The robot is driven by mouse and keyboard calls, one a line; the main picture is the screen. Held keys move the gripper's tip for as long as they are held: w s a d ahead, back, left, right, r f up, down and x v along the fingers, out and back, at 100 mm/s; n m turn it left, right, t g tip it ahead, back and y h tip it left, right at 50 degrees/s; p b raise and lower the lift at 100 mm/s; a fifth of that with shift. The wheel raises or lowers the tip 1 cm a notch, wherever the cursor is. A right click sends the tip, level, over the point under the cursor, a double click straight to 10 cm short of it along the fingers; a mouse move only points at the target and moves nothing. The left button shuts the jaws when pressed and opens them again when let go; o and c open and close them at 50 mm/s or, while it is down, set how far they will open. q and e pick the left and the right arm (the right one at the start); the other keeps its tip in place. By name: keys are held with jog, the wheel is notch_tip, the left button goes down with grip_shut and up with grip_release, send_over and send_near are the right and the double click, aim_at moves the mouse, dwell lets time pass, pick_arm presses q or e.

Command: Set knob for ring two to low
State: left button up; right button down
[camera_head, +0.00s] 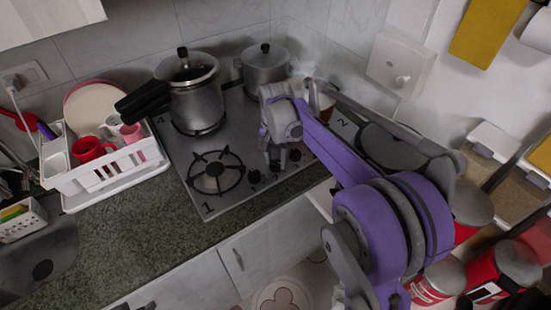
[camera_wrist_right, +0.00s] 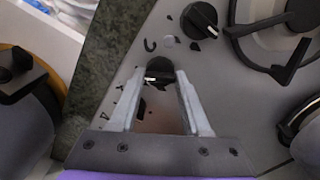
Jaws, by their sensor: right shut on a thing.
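The cooktop (camera_head: 178,158) carries a row of black knobs along its front edge. My right gripper (camera_head: 275,162) reaches down to that row and hides part of it. One knob (camera_head: 254,176) shows just left of the gripper and another (camera_head: 295,155) just right of it. In the right wrist view my gripper (camera_wrist_right: 164,74) is shut on a black knob (camera_wrist_right: 158,69) between its fingertips. A second black knob (camera_wrist_right: 198,18) is beside it, apart from the fingers. The held knob's exact setting cannot be read. My left gripper is not in view.
A pressure cooker (camera_head: 197,100) and a steel pot (camera_head: 265,68) stand on the rear burners. The front left burner (camera_head: 215,172) is bare. A white dish rack (camera_head: 105,165) with red cups stands left on the counter. Red canisters (camera_head: 437,282) are at lower right.

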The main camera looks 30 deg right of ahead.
aim_at(275, 162)
jog(key=shift+c, duration=1.8)
grip_release()
notch_tip(275, 162, up, 11)
jog(key=shift+p, duration=0.35)
jog(key=shift+f, duration=0.1)
jog(key=s+a+f+n+t, duration=0.1)
jog(key=s+a+f+n, duration=0.2)
jog(key=s, duration=0.4)
jog(key=s+a+f+n+t, duration=0.2)
jog(key=s+a+f+n, duration=0.2)
jog(key=s, duration=0.3)
jog(key=s+a+f+n+t, duration=0.2)
jog(key=s+a+f+n, duration=0.1)
jog(key=s, duration=0.4)
notch_tip(275, 162, down, 3)
jog(key=shift+a+r+n, duration=0.15)
jog(key=shift+r+n, duration=0.05)
jog(key=shift+n, duration=0.4)
